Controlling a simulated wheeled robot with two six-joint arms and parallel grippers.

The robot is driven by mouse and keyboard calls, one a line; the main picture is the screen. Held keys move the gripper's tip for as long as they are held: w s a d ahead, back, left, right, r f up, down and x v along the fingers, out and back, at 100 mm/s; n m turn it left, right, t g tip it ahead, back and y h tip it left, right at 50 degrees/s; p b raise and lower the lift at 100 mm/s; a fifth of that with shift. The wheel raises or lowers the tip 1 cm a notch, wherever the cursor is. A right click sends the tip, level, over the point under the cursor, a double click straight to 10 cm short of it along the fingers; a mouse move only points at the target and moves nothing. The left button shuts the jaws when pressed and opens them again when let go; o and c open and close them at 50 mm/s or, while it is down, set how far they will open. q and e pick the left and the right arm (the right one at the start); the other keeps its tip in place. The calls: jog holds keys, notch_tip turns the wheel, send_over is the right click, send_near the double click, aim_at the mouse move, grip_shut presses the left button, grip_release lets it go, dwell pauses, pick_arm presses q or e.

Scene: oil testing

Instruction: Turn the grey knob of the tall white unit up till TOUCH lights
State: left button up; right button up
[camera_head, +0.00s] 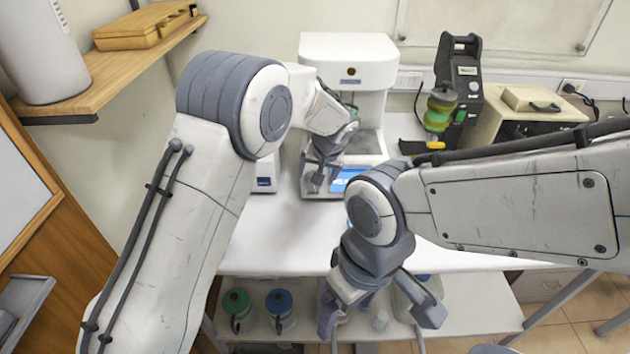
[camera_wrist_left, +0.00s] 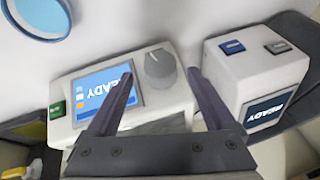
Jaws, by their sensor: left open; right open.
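The tall white unit (camera_head: 348,62) stands at the back of the white table. In the left wrist view its front panel (camera_wrist_left: 172,108) shows a blue screen (camera_wrist_left: 103,95) reading READY, upside down in that view. The grey knob (camera_wrist_left: 160,68) sits beside the screen. My left gripper (camera_wrist_left: 160,70) is open, with one finger on each side of the knob in that view; I cannot tell whether they touch it. In the head view my left gripper (camera_head: 325,176) is at the unit's base and hides the knob. My right gripper (camera_head: 381,317) is open and empty at the table's front edge.
A small white box (camera_wrist_left: 255,68) with its own READY screen stands beside the unit. A dark stand (camera_head: 467,88) with green and yellow parts is at the back right.

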pick_arm(q)
jog(key=b+v, duration=0.1)
jog(key=v, duration=0.6)
jog(key=shift+r, duration=0.2)
